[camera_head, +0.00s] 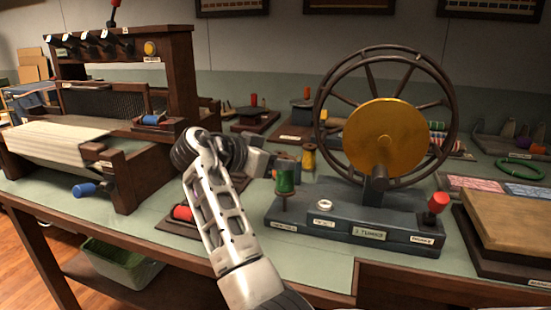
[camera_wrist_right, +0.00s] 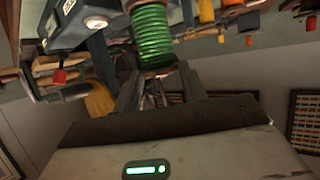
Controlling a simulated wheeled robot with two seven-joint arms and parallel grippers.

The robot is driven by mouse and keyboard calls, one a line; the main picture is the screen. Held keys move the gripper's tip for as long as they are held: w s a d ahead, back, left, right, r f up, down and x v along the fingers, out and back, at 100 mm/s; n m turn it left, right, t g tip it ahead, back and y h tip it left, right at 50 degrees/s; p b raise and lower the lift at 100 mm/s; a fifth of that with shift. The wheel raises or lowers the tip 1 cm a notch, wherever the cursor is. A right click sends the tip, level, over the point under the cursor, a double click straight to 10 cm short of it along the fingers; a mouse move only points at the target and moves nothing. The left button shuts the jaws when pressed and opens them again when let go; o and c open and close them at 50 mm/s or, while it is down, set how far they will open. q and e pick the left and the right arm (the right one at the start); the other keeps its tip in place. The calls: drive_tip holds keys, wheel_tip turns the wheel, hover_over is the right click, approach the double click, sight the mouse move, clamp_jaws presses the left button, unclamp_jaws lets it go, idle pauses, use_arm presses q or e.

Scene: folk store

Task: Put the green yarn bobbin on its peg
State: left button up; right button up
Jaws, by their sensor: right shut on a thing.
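The green yarn bobbin (camera_head: 285,182) is upright at the left end of the dark wheel machine's base (camera_head: 350,222). My right gripper (camera_head: 284,162) comes in from the left and is shut on the bobbin's upper end. A thin upright peg (camera_head: 284,204) shows just below the bobbin; I cannot tell whether the bobbin is around it or above it. In the right wrist view the green bobbin (camera_wrist_right: 152,38) sticks out from between the fingers. My left gripper is not in view.
A large spoked wheel with a golden disc (camera_head: 385,138) stands right of the bobbin. A yellow bobbin (camera_head: 308,157) is close behind it. A red knob (camera_head: 438,202) is at the base's right end. A wooden loom (camera_head: 125,75) stands at left.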

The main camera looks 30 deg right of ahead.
drive_tip(key=shift+f+b, duration=1.5)
drive_tip(key=shift+f, duration=0.95)
drive_tip(key=o, duration=1)
drive_tip(key=shift+o, duration=0.2)
